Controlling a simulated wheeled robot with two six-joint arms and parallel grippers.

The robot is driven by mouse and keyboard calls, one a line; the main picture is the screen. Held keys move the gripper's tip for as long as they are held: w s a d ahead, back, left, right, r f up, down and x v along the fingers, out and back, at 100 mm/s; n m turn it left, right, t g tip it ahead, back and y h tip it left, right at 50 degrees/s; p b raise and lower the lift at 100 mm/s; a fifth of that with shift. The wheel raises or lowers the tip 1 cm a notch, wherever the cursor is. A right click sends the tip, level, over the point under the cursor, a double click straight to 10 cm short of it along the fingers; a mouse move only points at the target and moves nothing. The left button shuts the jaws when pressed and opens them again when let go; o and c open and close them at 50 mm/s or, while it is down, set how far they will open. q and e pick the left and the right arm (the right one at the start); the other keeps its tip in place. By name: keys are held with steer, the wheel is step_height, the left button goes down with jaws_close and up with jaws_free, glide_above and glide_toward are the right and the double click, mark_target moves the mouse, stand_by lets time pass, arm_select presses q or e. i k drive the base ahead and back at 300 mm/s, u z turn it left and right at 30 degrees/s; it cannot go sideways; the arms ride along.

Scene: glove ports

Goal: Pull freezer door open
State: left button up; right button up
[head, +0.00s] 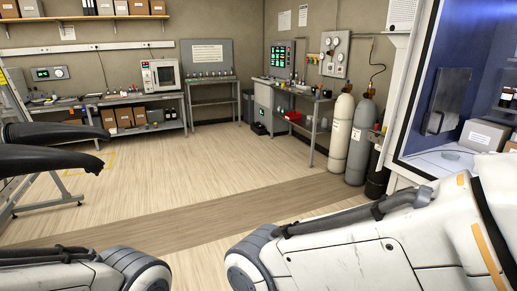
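I cannot make out a freezer or a freezer door in the head view. My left gripper (104,150) shows at the left edge as two dark fingers pointing right. They are apart, with nothing visible between them, in front of the far-left floor and benches. My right gripper is out of view; only white links of my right arm fill the lower right.
A white cabinet with a blue interior (412,112) stands at the right, holding a box (484,135). Gas cylinders (341,134) stand beside it. Benches (146,128) line the back wall. A metal frame (44,207) stands at left. The middle floor is clear.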

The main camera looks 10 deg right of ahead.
mark_target(450, 85)
steer(key=z, duration=0.8)
steer(key=i, duration=2.05)
steer(key=z, duration=0.85)
